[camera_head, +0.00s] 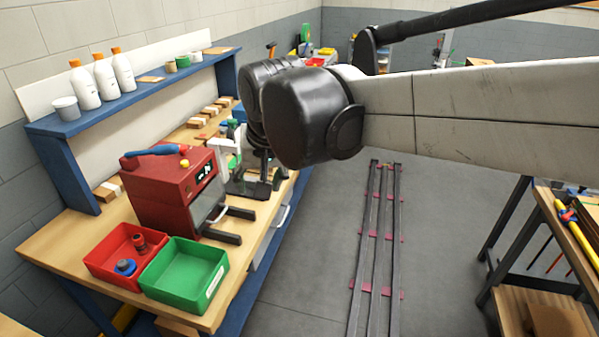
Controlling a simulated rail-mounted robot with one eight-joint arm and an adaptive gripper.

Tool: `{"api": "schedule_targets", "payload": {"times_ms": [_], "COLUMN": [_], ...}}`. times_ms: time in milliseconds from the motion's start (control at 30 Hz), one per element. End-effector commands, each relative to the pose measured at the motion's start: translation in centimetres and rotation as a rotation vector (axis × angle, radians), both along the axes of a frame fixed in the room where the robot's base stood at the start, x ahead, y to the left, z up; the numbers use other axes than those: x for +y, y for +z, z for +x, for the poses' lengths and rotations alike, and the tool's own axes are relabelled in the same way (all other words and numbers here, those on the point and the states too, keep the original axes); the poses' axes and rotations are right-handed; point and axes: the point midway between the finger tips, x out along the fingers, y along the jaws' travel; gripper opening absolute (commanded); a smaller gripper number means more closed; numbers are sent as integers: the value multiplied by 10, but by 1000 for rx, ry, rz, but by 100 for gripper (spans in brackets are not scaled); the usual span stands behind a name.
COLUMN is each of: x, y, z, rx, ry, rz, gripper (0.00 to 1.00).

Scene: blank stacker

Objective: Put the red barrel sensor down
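My arm comes in from the right and ends in black joints above the workbench. My gripper cannot be made out; it is hidden behind these joints or out of the picture. A red bin (101,263) stands at the bench's near end. In it is a small dark red cylindrical piece (139,242), which may be the red barrel sensor; it is too small to be sure. A blue round piece (125,267) lies in front of it in the same bin. A green bin (186,268) next to it looks empty.
A red machine (172,187) stands behind the bins. A white, green and black device (250,186) stands farther along the bench, partly behind my arm. A blue shelf (150,92) holds white bottles (104,76) and cups. Dark rails (376,255) lie on the floor.

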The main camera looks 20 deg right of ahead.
Motion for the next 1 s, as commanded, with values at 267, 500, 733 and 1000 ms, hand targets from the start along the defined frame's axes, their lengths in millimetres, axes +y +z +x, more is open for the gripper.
{"api": "schedule_targets", "payload": {"times_ms": [267,500,733,1000], "x": [-56,-86,-97,-97], "y": [-18,-43,-56,-57], "z": [-70,-118,-136,-137], "rx": [-96,-168,-198,-200], "ry": [40,72,86,88], "rz": [-42,-91,-116,-118], "gripper": [43,43,43,43]}}
